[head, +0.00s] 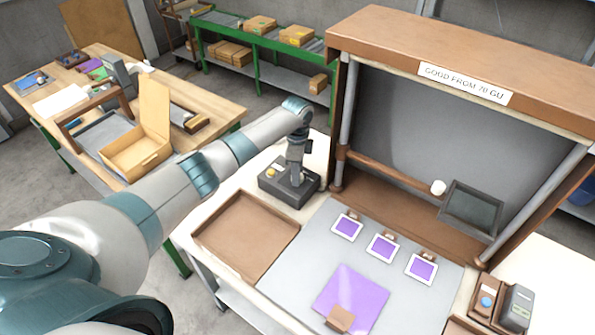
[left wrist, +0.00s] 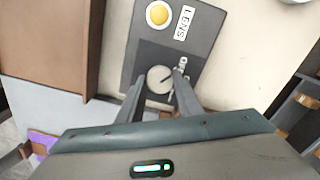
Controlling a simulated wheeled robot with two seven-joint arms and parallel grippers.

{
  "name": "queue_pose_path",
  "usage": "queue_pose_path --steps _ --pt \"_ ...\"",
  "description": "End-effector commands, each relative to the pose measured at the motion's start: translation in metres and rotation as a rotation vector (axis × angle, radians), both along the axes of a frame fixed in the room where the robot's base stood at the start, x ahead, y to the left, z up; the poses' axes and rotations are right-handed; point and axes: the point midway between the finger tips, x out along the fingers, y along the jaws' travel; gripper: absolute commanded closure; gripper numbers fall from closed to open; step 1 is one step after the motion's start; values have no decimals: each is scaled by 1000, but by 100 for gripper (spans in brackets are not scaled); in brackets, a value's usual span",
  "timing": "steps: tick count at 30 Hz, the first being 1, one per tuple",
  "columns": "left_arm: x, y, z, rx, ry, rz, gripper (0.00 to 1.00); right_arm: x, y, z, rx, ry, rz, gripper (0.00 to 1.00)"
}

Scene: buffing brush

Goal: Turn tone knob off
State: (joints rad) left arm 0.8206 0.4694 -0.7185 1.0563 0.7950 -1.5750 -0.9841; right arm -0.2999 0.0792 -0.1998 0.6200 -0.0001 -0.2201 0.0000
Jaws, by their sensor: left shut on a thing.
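A dark control box (head: 285,194) stands on the pale bench, left of the brown hooded booth. The left wrist view shows its top (left wrist: 190,30), with a yellow round button (left wrist: 159,13) by a white "LENS" label (left wrist: 184,22). Nearer me is a round grey knob (left wrist: 160,79) with a dark pointer line that slants. A label beside this knob is partly hidden by a finger, so I cannot read it whole. My left gripper (head: 295,175) reaches down onto the box, its fingers (left wrist: 158,84) shut on the knob's two sides. My right gripper is not in view.
An empty brown tray (head: 245,236) lies just in front of the box. Purple square pieces (head: 350,295) lie on the grey mat. The booth's post (head: 343,125) rises close to the box's right. A wooden table (head: 215,95) stands behind my arm.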

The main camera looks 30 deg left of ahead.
Motion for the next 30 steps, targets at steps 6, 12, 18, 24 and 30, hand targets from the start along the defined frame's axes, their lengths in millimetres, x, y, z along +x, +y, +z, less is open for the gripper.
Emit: queue_pose_path --steps 6,12,18,24,30 --pt "2 2 2 2 -4 10 90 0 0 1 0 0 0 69" --pt "2 2 2 1 -5 9 63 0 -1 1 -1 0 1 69" --pt "1 1 1 1 -3 8 49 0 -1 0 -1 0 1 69" --pt "1 1 1 1 -2 7 49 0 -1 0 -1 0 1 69" --pt "1 1 10 0 -2 7 49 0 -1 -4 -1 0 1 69"
